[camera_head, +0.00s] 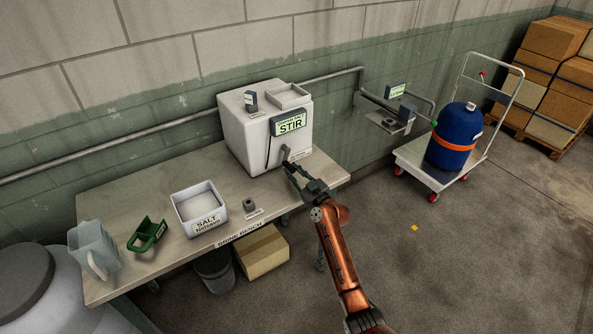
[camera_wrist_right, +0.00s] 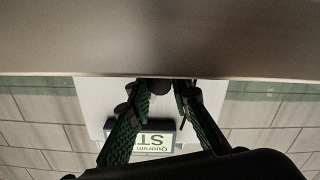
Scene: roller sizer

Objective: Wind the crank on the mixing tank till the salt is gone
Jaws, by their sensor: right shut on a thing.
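The mixing tank (camera_head: 240,141) is a white box with a STIR sign (camera_head: 289,124) on its front, standing at the back right of the bench. It also shows upside down in the wrist view (camera_wrist_right: 95,105). The crank (camera_head: 286,153) is a dark handle low on its front. My right gripper (camera_head: 294,169) reaches it from the front right. In the wrist view its fingers (camera_wrist_right: 160,90) are closed around a dark round knob (camera_wrist_right: 160,86). The inside of the tank, and any salt in it, cannot be seen. My left gripper is not in view.
On the bench (camera_head: 150,268) are a white salt tub (camera_head: 185,221), a green scoop (camera_head: 147,235), a pale jug (camera_head: 92,248) and a small grey block (camera_head: 249,205). A cardboard box (camera_head: 263,254) and a bucket (camera_head: 215,273) are below. A trolley holds a blue drum (camera_head: 453,137) at right.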

